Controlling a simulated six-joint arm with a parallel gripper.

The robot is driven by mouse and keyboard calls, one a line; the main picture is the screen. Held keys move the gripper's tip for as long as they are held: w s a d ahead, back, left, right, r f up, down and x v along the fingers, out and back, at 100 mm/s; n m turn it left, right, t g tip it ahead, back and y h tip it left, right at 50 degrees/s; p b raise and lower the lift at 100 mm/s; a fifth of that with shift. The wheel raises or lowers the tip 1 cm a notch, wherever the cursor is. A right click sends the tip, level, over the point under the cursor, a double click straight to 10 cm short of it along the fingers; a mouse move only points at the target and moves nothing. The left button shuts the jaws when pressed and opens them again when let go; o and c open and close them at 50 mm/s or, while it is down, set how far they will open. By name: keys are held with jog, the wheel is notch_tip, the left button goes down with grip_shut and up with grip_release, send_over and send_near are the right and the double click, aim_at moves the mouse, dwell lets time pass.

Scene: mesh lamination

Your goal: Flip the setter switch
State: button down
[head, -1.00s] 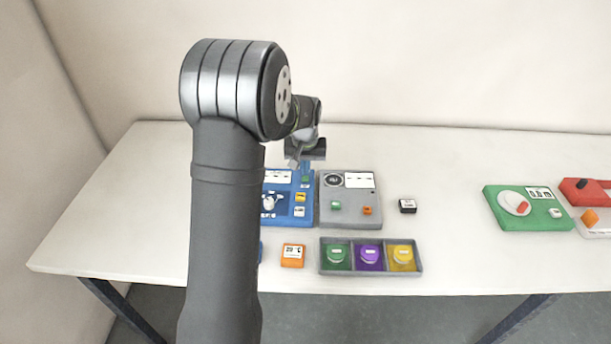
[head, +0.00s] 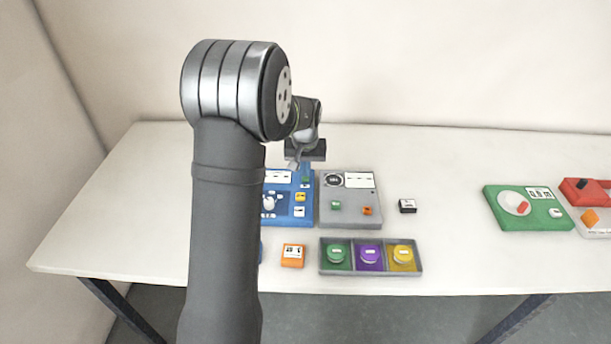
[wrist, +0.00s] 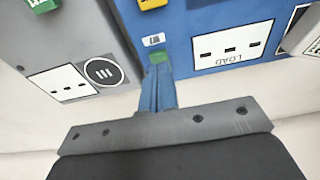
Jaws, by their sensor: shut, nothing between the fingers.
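My gripper (head: 305,175) is shut and empty, pointing down at the upper right corner of the blue panel (head: 290,216). In the wrist view its blue fingers (wrist: 158,72) end at a small green part (wrist: 160,57) on the blue panel (wrist: 204,28). They look very close to it or touching; I cannot tell which. The fingers partly hide the green part. A small white icon label (wrist: 154,40) sits beside it. I cannot read any label naming the setter switch.
The grey panel (head: 350,190) stands right beside the blue one. In front are an orange block (head: 292,255) and a grey tray (head: 371,271) with green, purple and yellow round pieces. A small black-and-white block (head: 407,206) and a green panel (head: 540,217) lie to the right.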

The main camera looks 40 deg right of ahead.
aim_at(305, 179)
jog(key=shift+f, duration=0.7)
jog(key=shift+r, duration=3.55)
notch_tip(305, 179, down, 7)
jog(key=shift+r, duration=0.15)
